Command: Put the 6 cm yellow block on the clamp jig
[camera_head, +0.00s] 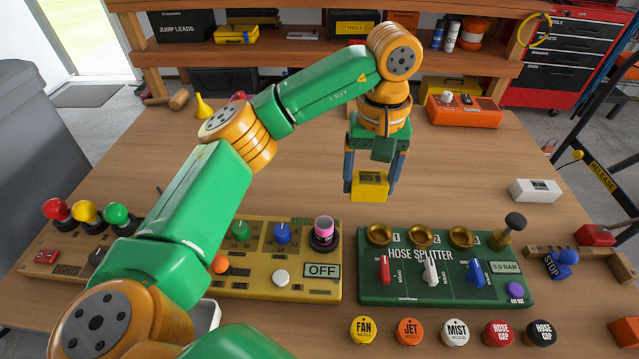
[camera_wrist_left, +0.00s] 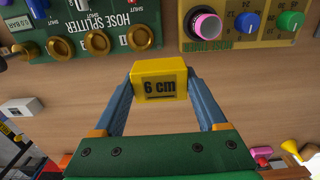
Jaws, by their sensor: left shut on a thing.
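The yellow block (camera_head: 369,189), marked 6 cm, is held between the two blue fingers of my left gripper (camera_head: 373,172), above the table behind the hose splitter panel. In the left wrist view the block (camera_wrist_left: 160,72) sits between the fingertips with its 6 cm label facing the camera. A wooden rail (camera_head: 585,258) with a blue STOP piece (camera_head: 563,259) and a red piece (camera_head: 595,235) lies at the right; it looks like the clamp jig. The held block is left of and farther back than it. My right gripper is not in view.
The green hose splitter panel (camera_head: 400,290) has a tall black-knobbed lever at its right end. A yellow control panel (camera_head: 265,288) stands left of it. A white box (camera_head: 535,191) and an orange device (camera_head: 464,112) stand farther back. Several round caps line the front. The table around the block is clear.

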